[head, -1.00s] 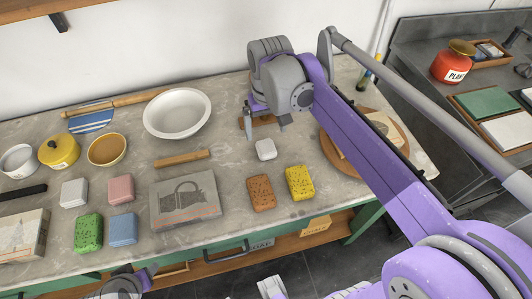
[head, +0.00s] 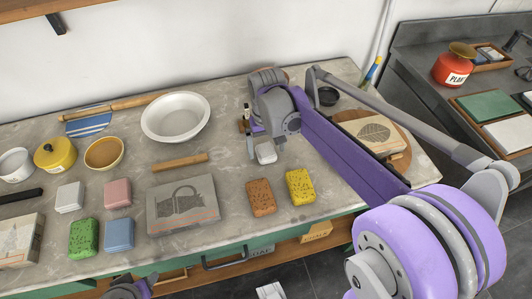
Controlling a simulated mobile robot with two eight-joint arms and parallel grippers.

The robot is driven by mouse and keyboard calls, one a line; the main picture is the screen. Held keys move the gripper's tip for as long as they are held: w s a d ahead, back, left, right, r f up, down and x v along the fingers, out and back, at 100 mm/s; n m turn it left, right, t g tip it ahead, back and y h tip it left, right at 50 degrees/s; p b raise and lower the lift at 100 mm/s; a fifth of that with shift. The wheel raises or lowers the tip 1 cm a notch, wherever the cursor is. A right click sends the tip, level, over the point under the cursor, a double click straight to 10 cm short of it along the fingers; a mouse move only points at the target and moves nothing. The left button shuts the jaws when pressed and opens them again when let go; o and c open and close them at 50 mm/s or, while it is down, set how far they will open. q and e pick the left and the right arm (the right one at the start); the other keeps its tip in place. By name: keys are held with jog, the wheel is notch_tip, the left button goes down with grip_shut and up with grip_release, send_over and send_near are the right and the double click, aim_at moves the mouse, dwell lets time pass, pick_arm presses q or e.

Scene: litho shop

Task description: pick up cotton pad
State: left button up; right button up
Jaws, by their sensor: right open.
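A small white block-shaped pad (head: 266,154), which looks like the cotton pad, lies on the stone worktop (head: 225,180) right of the wooden rolling bar. My right gripper (head: 266,147) points down over it, open, with one finger at the pad's left and the other at its upper right. I cannot tell whether the fingers touch it. A part of my left arm's end, likely the left gripper (head: 132,288), shows at the bottom edge; its jaws cannot be made out.
Orange (head: 261,198) and yellow (head: 300,187) sponges lie in front of the pad. A grey stone with a picture (head: 183,206), a wooden bar (head: 180,162) and a white bowl (head: 176,116) are to the left. A round board (head: 399,162) is to the right.

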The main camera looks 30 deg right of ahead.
aim_at(267, 152)
jog(key=shift+f, duration=0.6)
jog(key=c, duration=1.5)
notch_tip(267, 152, up, 10)
jog(key=shift+r+p, duration=0.1)
jog(key=shift+p, duration=0.45)
jog(key=o, duration=0.9)
jog(key=c, duration=0.6)
